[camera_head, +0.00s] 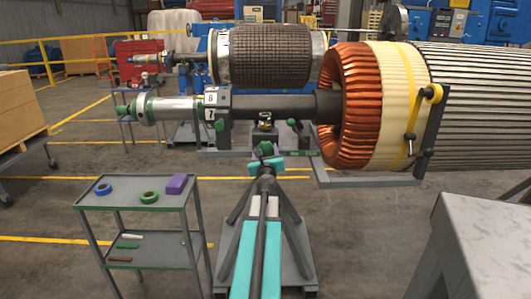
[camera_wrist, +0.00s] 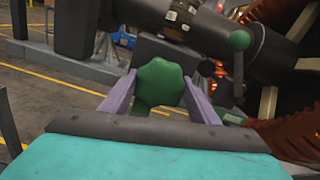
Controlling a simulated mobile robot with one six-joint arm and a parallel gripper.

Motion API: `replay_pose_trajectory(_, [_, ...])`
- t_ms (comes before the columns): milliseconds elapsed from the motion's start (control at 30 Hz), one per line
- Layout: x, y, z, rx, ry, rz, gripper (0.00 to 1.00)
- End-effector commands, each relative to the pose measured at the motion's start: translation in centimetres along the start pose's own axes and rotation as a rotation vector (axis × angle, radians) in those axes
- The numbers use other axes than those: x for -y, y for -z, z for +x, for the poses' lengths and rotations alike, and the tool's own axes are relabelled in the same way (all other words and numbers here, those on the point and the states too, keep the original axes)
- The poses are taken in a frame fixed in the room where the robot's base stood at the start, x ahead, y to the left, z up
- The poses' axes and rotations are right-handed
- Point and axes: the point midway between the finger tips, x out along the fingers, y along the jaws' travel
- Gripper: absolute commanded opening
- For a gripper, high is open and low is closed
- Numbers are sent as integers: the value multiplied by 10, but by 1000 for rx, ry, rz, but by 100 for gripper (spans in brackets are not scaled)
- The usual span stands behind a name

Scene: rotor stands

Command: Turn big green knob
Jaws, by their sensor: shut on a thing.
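The big green knob (camera_wrist: 160,84) has a lobed rim and sits in the middle of the wrist view, between the two purple fingers of my gripper (camera_wrist: 159,95). The fingers are shut on it from both sides. In the head view the knob (camera_head: 265,148) is small, below the dark rotor shaft, with my gripper (camera_head: 266,158) at it.
A small green ball knob (camera_wrist: 239,40) on a lever is up and right of the big knob. The dark shaft (camera_head: 270,106) and copper winding (camera_head: 350,105) are close above and right. A grey cart (camera_head: 110,203) stands at left, a grey table (camera_head: 490,225) at right.

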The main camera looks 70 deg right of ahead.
Motion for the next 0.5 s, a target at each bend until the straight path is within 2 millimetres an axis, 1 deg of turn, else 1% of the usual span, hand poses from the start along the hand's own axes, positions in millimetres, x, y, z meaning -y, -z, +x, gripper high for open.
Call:
replay_pose_trajectory(33, [4, 0, 0, -1, 10, 1, 33])
replay_pose_trajectory(67, [4, 0, 0, -1, 10, 1, 33])
replay_pose_trajectory(100, [4, 0, 0, -1, 10, 1, 58])
replay_pose_trajectory(200, [4, 1, 0, -1, 8, 1, 74])
replay_pose_trajectory(500, [2, 1, 0, -1, 4, 2, 74])
